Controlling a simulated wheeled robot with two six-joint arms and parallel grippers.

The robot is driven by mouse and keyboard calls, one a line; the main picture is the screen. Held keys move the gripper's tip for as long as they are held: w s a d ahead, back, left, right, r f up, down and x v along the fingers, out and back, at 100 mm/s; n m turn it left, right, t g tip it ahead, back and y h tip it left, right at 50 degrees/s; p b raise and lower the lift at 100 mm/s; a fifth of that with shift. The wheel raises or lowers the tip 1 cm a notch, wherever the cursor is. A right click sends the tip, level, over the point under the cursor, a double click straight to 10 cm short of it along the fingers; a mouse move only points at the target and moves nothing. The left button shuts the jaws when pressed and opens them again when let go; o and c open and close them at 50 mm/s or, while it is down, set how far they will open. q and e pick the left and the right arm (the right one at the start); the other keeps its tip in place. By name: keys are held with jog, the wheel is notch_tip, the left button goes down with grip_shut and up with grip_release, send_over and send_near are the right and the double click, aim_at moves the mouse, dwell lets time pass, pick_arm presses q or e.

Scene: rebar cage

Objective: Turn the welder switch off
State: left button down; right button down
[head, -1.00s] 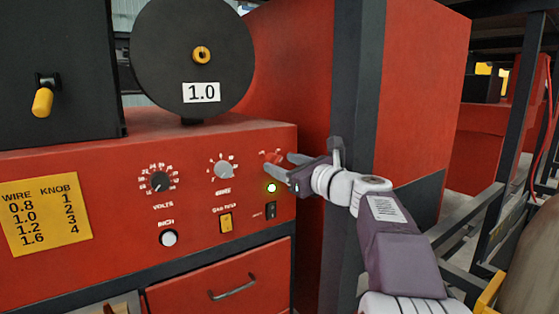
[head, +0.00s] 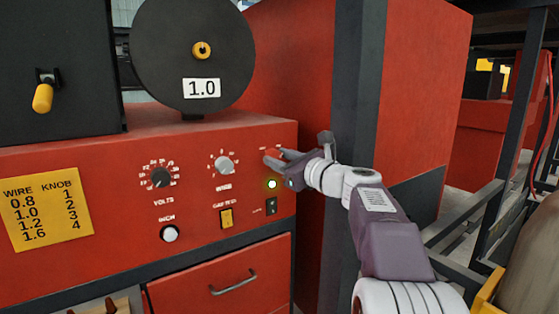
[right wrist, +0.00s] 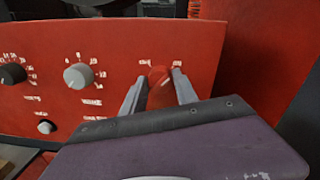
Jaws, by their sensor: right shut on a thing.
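The red welder panel (head: 120,180) fills the left of the head view. Its red rotary switch (right wrist: 159,80) shows in the right wrist view, with a light slanted mark on its face and small white labels above it, too blurred to read. My right gripper (head: 274,158) is at the panel's upper right corner, with one finger on each side of the switch, shut on it. In the head view the fingers mostly hide the switch. My left gripper is not in view.
A dark post (head: 352,110) stands right behind my right wrist.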

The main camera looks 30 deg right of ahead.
jog(key=shift+a+n+h+b, duration=0.1)
jog(key=shift+n+h+b, duration=0.25)
jog(key=shift+n+b, duration=2.75)
jog(key=shift+a+n+h+b, duration=0.1)
jog(key=shift+n+h+b, duration=0.6)
jog(key=shift+n, duration=4.5)
jog(key=shift+y+b, duration=0.35)
jog(key=c, duration=0.9)
grip_release()
jog(key=shift+c, duration=0.2)
jog(key=s+b, duration=0.2)
jog(key=s, duration=0.7)
jog(key=shift+d+r, duration=0.2)
jog(key=shift+d, duration=0.15)
